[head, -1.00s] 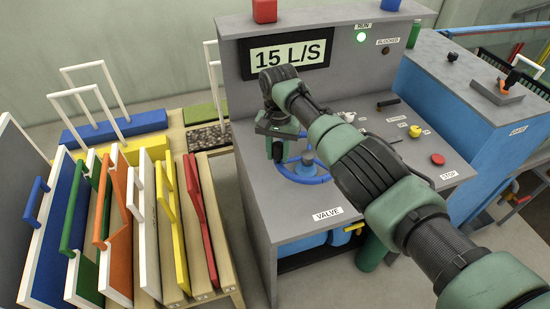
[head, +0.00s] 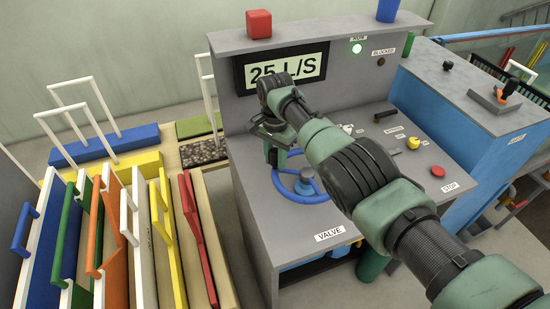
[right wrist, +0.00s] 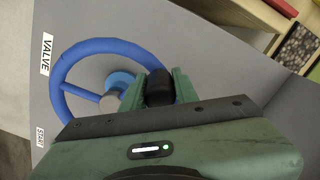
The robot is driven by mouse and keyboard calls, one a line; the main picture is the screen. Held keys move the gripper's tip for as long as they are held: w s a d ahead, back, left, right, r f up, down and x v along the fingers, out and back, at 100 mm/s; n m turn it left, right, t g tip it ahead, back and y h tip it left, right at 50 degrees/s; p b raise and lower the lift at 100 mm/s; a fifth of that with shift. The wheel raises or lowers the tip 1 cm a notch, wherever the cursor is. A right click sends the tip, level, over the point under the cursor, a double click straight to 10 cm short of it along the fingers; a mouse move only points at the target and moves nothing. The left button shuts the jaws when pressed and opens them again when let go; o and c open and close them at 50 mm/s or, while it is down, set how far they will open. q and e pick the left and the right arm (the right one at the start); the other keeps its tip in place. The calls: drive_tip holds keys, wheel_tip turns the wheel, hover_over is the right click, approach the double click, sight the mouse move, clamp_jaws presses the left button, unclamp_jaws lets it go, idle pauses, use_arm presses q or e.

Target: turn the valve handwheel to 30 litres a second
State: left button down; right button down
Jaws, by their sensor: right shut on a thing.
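The blue valve handwheel (head: 300,196) lies flat on the grey console top, behind the VALVE label (head: 330,233). It also shows in the right wrist view (right wrist: 62,66), with its grey hub and a dark knob (right wrist: 158,88) on its rim. My right gripper (head: 274,160) is at the wheel's far left edge in the head view. In the right wrist view its fingers (right wrist: 158,92) are shut on the dark knob. The display (head: 288,68) reads 25 L/S, partly covered by my right arm. My left gripper is not in view.
A green RUN lamp (head: 357,48) is lit; the BLOCKED lamp (head: 381,62) is dark. A red STOP button (head: 438,171) and a yellow knob (head: 413,143) sit right of my arm. Coloured panels with handles (head: 110,240) stand in a rack at left.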

drive_tip(key=shift+w+r, duration=0.15)
drive_tip(key=c, duration=1.1)
unclamp_jaws()
drive_tip(key=shift+c, duration=0.2)
drive_tip(key=shift+o, duration=0.2)
drive_tip(key=shift+r, duration=0.25)
wheel_tip(320, 180, up, 7)
drive_tip(key=shift+r, duration=0.1)
